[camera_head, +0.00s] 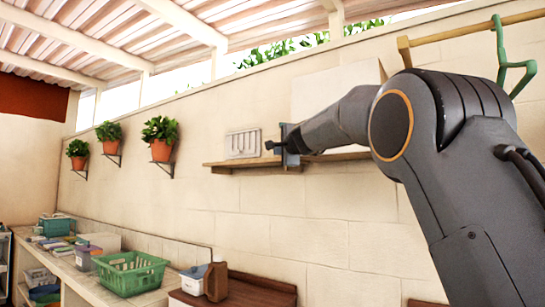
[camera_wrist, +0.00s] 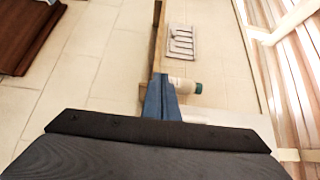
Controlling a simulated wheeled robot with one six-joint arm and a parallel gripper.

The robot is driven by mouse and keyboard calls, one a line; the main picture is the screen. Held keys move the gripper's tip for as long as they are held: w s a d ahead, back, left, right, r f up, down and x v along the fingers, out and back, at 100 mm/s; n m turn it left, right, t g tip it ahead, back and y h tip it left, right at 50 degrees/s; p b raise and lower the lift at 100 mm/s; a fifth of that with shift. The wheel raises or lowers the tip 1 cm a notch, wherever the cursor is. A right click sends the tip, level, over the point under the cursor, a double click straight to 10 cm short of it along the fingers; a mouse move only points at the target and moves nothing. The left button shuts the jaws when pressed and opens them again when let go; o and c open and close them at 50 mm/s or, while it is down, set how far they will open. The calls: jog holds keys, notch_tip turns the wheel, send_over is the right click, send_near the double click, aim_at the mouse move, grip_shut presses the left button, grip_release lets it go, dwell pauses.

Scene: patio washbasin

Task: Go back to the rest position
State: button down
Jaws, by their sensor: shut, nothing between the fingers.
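My gripper (camera_head: 270,146) is raised in front of the wall shelf in the head view, with my arm reaching in from the right. In the wrist view my gripper (camera_wrist: 160,80) shows its two blue-grey fingers together, with nothing between them. The wooden shelf (camera_head: 225,164) runs behind the gripper. It appears edge-on in the wrist view (camera_wrist: 158,45), close to the fingertips. I cannot tell whether they touch it.
A grey slotted rack (camera_head: 243,143) stands at the shelf's left. A green basket (camera_head: 131,271) sits on the counter. Potted plants (camera_head: 161,150) hang left.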

jog(key=shift+s+a, duration=0.6)
jog(key=shift+s, duration=0.15)
jog(key=shift+s+a, duration=0.55)
jog(key=shift+s, duration=0.2)
jog(key=s+d+f+n+g+h, duration=0.1)
jog(key=s+d+f+n+g, duration=0.3)
jog(key=f, duration=0.9)
jog(key=s+f+n+g, duration=0.1)
jog(key=s+f, duration=0.4)
jog(key=f, duration=0.7)
jog(key=s+d+f+n+g+h, duration=0.1)
jog(key=s+d+f+n+g, duration=0.3)
jog(key=f, duration=0.9)
jog(key=s+d+f+n+g, duration=0.2)
jog(key=s+f, duration=0.6)
jog(key=s, duration=0.4)
jog(key=s+d+f+n+g+h, duration=0.1)
jog(key=s+d+f+n+g, duration=0.1)
jog(key=s+f, duration=0.6)
jog(key=s+d+f+n+g+h, duration=0.1)
jog(key=s+f, duration=0.7)
jog(key=s, duration=0.8)
jog(key=d+n+g, duration=0.1)
jog(key=d+g, duration=0.1)
jog(key=shift+s+f+g, duration=0.15)
jog(key=shift+f+g, duration=0.1)
jog(key=shift+g, duration=0.05)
